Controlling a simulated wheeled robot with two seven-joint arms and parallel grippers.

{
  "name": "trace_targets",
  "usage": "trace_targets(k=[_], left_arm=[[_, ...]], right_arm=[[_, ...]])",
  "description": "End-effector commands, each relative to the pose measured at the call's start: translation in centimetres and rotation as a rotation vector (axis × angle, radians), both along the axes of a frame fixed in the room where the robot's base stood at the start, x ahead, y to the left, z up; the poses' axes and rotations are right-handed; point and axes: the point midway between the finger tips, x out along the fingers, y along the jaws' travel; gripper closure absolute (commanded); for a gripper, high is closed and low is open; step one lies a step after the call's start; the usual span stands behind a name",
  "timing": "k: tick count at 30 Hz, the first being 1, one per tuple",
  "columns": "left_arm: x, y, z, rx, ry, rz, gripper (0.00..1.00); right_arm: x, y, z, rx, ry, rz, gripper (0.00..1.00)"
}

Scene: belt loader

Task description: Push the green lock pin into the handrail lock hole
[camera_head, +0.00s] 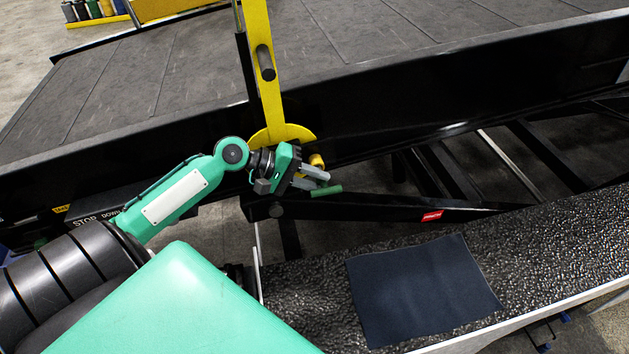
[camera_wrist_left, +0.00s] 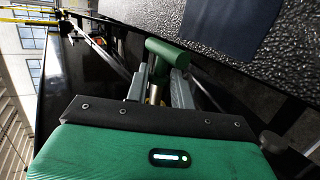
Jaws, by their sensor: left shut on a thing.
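The green lock pin (camera_head: 327,191) has a short round green handle. In the left wrist view the green handle (camera_wrist_left: 167,54) lies crosswise at my fingertips, with a metal shaft between the fingers. My left gripper (camera_head: 318,178) is shut on the pin, beside the foot of the yellow handrail (camera_head: 262,80). A yellow round plate (camera_head: 283,136) and a small yellow tube end (camera_head: 317,160) sit at the rail's foot, close to my fingers. I cannot see the lock hole clearly or tell whether the shaft is in it. My right gripper is in neither view.
The black belt loader frame (camera_head: 420,125) runs behind my gripper, with dark struts below. A rough black deck (camera_head: 540,240) with a dark blue mat (camera_head: 424,290) lies at the front right. Several bottles (camera_head: 90,9) stand far back left.

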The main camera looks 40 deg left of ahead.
Motion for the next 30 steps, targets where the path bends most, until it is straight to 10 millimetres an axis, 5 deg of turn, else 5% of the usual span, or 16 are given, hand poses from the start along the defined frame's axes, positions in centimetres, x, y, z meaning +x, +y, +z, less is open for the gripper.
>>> trace_targets(k=[30], left_arm=[[1.7,2.0,0.0,0.001,-0.001,0.0,1.0]], right_arm=[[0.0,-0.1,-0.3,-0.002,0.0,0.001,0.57]])
